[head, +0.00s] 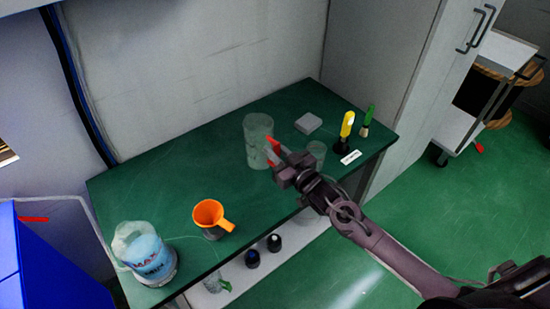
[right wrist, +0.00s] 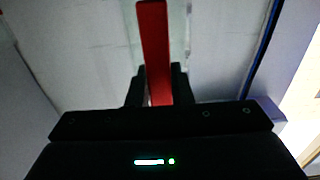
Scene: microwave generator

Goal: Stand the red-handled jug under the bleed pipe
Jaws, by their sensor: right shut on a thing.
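The clear jug (head: 257,138) is at the back middle of the green bench, upright, with its red handle (head: 272,150) facing my right arm. My right gripper (head: 279,166) is shut on the red handle. In the right wrist view the red handle (right wrist: 153,45) stands between the two dark fingers (right wrist: 158,88), with part of the clear jug wall behind it. I cannot tell whether the jug's base touches the bench. I cannot make out the bleed pipe for certain; a thin pale line (head: 60,198) runs from the blue unit at far left. My left gripper is out of view.
The green bench (head: 170,195) holds a MAX MIN-marked container (head: 148,255), an orange funnel (head: 212,215), a small clear cup (head: 317,152), a grey block (head: 308,123) and yellow and green-handled tools. A blue unit (head: 55,275) stands at left. The bench middle is clear.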

